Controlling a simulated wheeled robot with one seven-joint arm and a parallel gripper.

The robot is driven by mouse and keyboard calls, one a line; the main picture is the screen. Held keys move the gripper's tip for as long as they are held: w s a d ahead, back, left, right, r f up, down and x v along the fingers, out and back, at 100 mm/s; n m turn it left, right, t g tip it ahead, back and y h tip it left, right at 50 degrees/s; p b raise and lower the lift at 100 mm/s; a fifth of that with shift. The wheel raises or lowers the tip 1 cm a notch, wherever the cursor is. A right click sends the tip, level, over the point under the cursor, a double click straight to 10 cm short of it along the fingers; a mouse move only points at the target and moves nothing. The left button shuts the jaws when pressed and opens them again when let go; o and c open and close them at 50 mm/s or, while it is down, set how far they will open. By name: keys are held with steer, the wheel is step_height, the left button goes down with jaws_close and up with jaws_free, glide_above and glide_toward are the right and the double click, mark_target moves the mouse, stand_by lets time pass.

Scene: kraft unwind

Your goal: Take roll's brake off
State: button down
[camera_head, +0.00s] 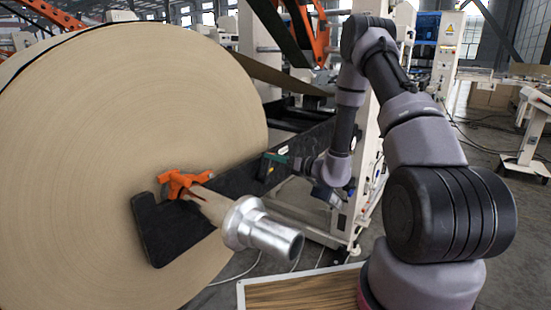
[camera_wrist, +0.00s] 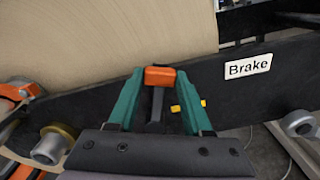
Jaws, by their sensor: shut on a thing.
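The large kraft paper roll (camera_head: 110,130) fills the left of the head view, and its edge shows at the upper left of the wrist view (camera_wrist: 110,40). A black arm plate (camera_head: 185,225) runs across its face, with a white "Brake" label (camera_wrist: 248,66) on it in the wrist view. Left of the label is a dark lever with an orange tip (camera_wrist: 160,76). My gripper (camera_wrist: 160,88) has its green fingers on both sides of this tip, shut on it. In the head view my gripper (camera_head: 272,160) is at the plate, and the lever is not clearly visible.
The roll's shaft with a silver end (camera_head: 262,230) sticks out toward the camera, beside an orange clamp (camera_head: 185,183). A small yellow part (camera_wrist: 187,106) lies just right of the lever. A wood-topped platform (camera_head: 300,291) is below. White machine frames stand behind my arm.

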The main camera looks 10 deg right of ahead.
steer(key=shift+c, duration=1.6)
jaws_free()
steer(key=shift+d, duration=0.1)
steer(key=v, duration=1)
steer(key=shift+s+d, duration=0.2)
steer(key=shift+s, duration=0.05)
steer(key=shift+r, duration=0.1)
